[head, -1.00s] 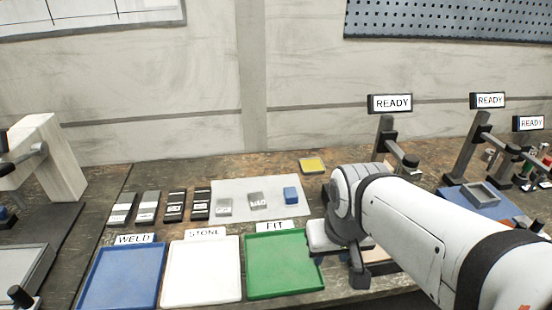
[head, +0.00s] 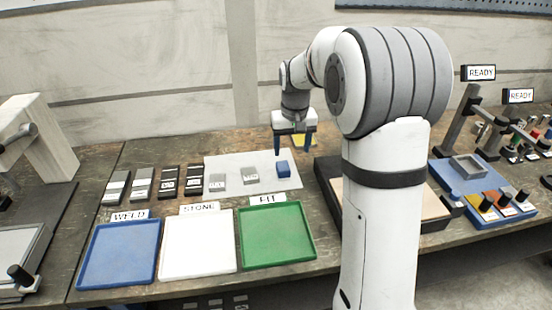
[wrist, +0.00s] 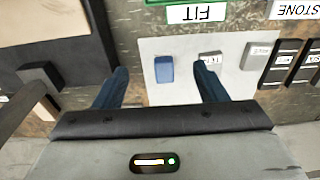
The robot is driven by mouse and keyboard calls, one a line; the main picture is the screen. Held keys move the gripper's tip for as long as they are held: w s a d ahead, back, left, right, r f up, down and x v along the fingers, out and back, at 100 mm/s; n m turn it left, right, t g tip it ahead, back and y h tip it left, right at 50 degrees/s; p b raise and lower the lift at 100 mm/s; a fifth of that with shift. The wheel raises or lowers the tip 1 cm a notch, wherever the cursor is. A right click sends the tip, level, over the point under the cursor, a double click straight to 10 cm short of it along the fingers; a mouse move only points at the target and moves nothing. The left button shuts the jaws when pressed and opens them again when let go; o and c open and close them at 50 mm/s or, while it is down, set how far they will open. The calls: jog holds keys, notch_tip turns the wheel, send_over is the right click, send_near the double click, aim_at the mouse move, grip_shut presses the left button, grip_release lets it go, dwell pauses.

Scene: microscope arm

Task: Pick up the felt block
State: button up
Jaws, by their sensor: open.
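A small blue block (head: 283,169), which I take to be the felt block, lies on the right part of the pale mat (head: 232,163). In the wrist view the blue block (wrist: 165,69) appears between the two finger tips, nearer the left one. My gripper (head: 292,150) points down with its dark blue fingers apart and empty. It is above and close to the block; the exact height is hard to tell. The wrist view shows my gripper (wrist: 161,72) with a clear gap on both sides of the block.
Two grey labelled blocks (head: 250,175) lie left on the mat, with several dark and grey labelled pieces beyond. Blue (head: 118,252), white (head: 198,243) and green (head: 276,234) trays stand in front.

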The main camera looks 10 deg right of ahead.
send_over(283, 166)
jog(key=shift+g, duration=0.4)
jog(key=f, duration=0.9)
jog(key=shift+w+d+f, duration=0.15)
jog(key=shift+w+f, duration=0.05)
jog(key=shift+w, duration=0.05)
notch_tip(283, 166, down, 8)
jog(key=shift+s+r+p, duration=0.15)
jog(key=shift+r+p, duration=0.1)
jog(key=shift+p, duration=0.5)
jog(key=shift+c, duration=0.3)
jog(key=c, duration=1)
notch_tip(283, 166, up, 10)
jog(key=shift+r+b, duration=0.1)
jog(key=shift+b, duration=0.45)
jog(key=o, duration=0.5)
jog(key=c, duration=0.4)
